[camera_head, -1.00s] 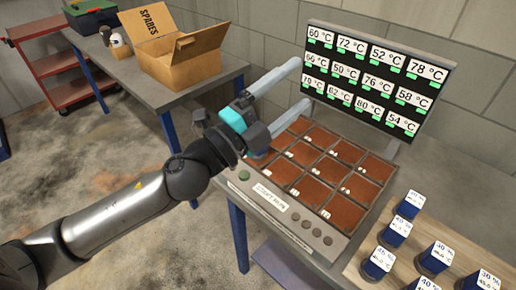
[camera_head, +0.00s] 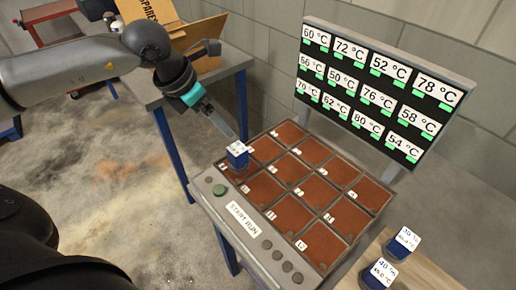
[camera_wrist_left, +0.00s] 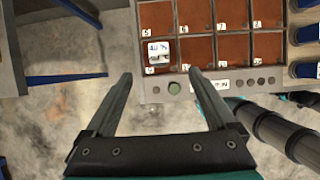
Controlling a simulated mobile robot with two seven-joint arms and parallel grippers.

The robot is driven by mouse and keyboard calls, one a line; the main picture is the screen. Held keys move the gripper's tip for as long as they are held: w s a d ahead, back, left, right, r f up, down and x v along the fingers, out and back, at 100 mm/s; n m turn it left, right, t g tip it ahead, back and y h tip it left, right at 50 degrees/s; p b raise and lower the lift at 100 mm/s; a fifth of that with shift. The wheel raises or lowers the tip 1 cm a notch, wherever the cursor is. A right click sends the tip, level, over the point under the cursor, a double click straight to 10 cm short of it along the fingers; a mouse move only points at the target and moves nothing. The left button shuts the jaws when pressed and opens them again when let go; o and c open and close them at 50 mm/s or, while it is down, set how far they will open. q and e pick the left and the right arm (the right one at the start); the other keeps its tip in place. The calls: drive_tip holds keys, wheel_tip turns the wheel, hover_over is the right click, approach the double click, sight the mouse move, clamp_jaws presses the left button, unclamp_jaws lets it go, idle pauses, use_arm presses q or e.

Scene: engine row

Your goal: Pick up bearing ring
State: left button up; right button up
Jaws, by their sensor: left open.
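I see nothing that is clearly a bearing ring in either view. My left gripper (camera_head: 215,120) is open and empty, with its fingers spread wide in the left wrist view (camera_wrist_left: 160,78). It is up and to the left of a small blue block with a white label (camera_head: 238,155). That block sits upright in the front-left cell of the brown grid station (camera_head: 308,190). The block also shows beyond the fingers, apart from them, in the left wrist view (camera_wrist_left: 158,52). My right gripper is out of view.
A display panel of temperatures (camera_head: 375,90) stands behind the station. More blue labelled blocks (camera_head: 402,243) stand on a wooden board (camera_head: 425,270) at right. An open cardboard box (camera_head: 205,32) is on the grey table (camera_head: 232,58) behind my left arm.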

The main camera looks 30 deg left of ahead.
use_arm(q)
approach(236, 148)
drive_tip(key=x, duration=0.5)
drive_tip(key=shift+w+d+r+p, duration=0.15)
drive_tip(key=shift+w+p, duration=0.05)
drive_tip(key=shift+p, duration=0.1)
drive_tip(key=shift+w+d+f, duration=0.1)
drive_tip(key=shift+w+f, duration=0.1)
drive_tip(key=shift+f, duration=0.65)
drive_tip(key=x, duration=0.4)
drive_tip(key=shift+s+f, duration=0.1)
drive_tip(key=shift+f, duration=0.15)
clamp_jaws()
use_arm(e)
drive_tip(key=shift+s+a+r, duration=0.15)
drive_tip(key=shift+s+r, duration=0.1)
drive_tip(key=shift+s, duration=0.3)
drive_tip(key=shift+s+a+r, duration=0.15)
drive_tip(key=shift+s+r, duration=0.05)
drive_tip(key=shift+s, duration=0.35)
use_arm(q)
drive_tip(key=shift+r, duration=0.1)
